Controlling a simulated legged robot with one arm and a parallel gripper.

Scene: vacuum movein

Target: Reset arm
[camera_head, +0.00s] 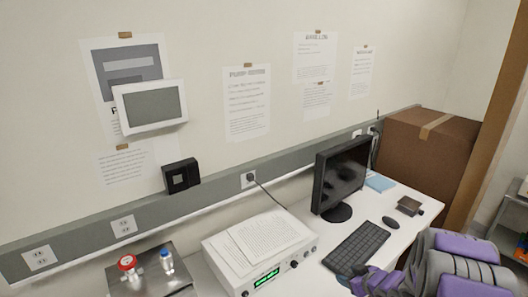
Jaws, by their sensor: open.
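My purple and grey arm shows in the lower right corner of the head view, folded low in front of the desk. My gripper (362,280) is at its left end, close to the front of the black keyboard (356,247) in the picture. It is open, and I see nothing held in it. The bottom edge of the frame cuts off part of the arm. I cannot tell whether the gripper touches the desk.
The white desk (405,233) holds a monitor (339,178), a mouse (390,222) and a white instrument (303,264) with papers on top. A metal unit with a red-topped valve (128,264) stands left. A large brown box (424,150) stands behind the desk's right end.

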